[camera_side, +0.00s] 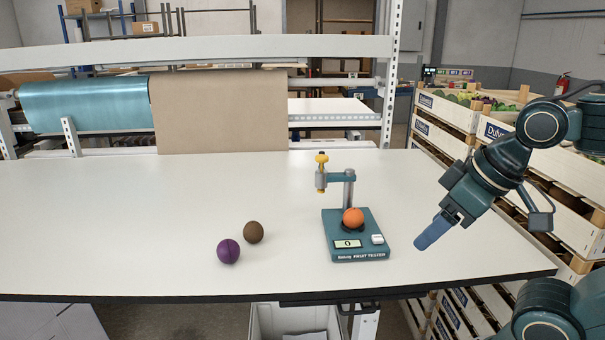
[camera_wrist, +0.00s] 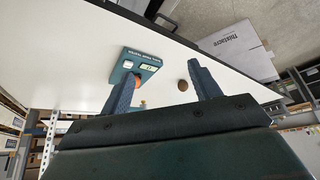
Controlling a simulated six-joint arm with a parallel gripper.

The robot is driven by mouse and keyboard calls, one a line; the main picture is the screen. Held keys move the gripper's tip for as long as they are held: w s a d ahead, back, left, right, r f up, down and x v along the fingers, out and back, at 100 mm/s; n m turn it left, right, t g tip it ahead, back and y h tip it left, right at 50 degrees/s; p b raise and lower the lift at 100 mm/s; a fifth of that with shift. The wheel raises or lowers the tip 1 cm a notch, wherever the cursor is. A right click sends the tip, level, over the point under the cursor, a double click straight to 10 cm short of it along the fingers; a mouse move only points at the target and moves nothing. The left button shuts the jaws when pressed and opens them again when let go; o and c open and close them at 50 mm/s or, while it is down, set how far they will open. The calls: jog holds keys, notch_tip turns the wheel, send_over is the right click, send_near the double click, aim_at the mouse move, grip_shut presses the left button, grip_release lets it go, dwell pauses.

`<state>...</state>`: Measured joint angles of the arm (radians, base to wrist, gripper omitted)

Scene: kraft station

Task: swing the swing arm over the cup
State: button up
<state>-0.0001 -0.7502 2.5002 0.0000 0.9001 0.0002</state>
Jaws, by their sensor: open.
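The teal fruit tester (camera_side: 359,248) stands on the white table, with a display reading 0 and a white button. An orange fruit (camera_side: 353,216) sits in its dark cup (camera_side: 352,228), which is mostly hidden under the fruit. The swing arm (camera_side: 336,177) extends left from the post behind the cup, its yellow-knobbed head (camera_side: 321,179) off to the left of the cup, not above it. My gripper (camera_side: 425,240) is right of the tester, apart from it, empty. In the wrist view its fingers (camera_wrist: 163,70) are spread; the tester (camera_wrist: 139,63) is partly behind one finger.
A purple fruit (camera_side: 228,251) and a brown fruit (camera_side: 253,232) lie on the table left of the tester. The table (camera_side: 110,215) is clear farther left. A paper-roll rack (camera_side: 220,112) stands at the back, and wooden crates (camera_side: 450,110) stand at the right.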

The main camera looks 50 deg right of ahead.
jog(key=shift+r, duration=0.1)
jog(key=c, duration=0.3)
jog(key=shift+w+r, duration=0.15)
jog(key=shift+w, duration=0.1)
jog(key=shift+c, duration=0.8)
notch_tip(320, 180, up, 10)
jog(key=g, duration=0.1)
send_over(322, 152)
jog(key=s, duration=0.5)
jog(key=shift+d+r, duration=0.1)
jog(key=shift+r, duration=0.05)
jog(key=x, duration=1.3)
jog(key=shift+f, duration=0.35)
